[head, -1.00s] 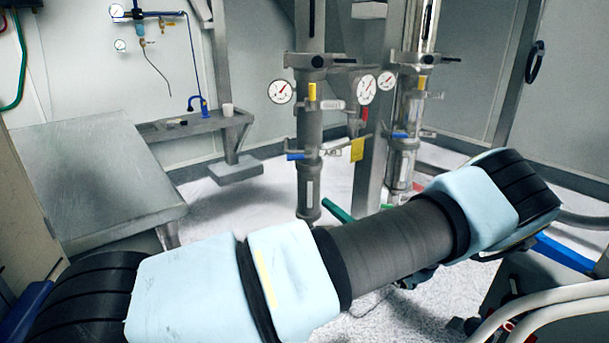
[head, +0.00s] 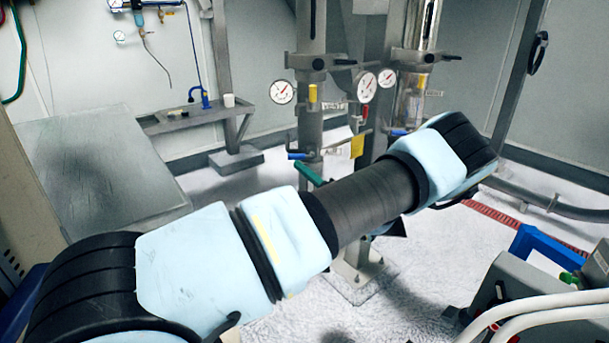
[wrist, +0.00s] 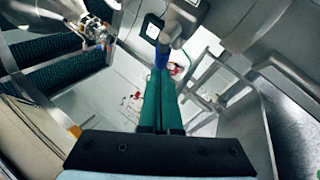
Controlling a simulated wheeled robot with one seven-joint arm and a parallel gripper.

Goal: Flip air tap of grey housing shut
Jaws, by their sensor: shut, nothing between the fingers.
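The grey housing (head: 309,128) is the left of two upright columns in the middle of the head view. A blue lever tap (head: 297,155) sticks out leftward low on it, and a yellow handle (head: 312,93) stands upright higher up. Labels are too small to read. My gripper (head: 297,165) shows its green fingers just below the blue lever. In the wrist view the green fingers (wrist: 161,72) are shut and empty, with a blue part (wrist: 162,57) at their tips. I cannot tell whether they touch it. My arm hides the housing's lower end.
A second, partly clear column (head: 411,100) stands to the right, with round gauges (head: 366,87) between the columns. A yellow tag (head: 357,146) hangs near the housing. A metal table (head: 90,165) and a wall shelf (head: 190,119) are at left. The white floor at right is partly open.

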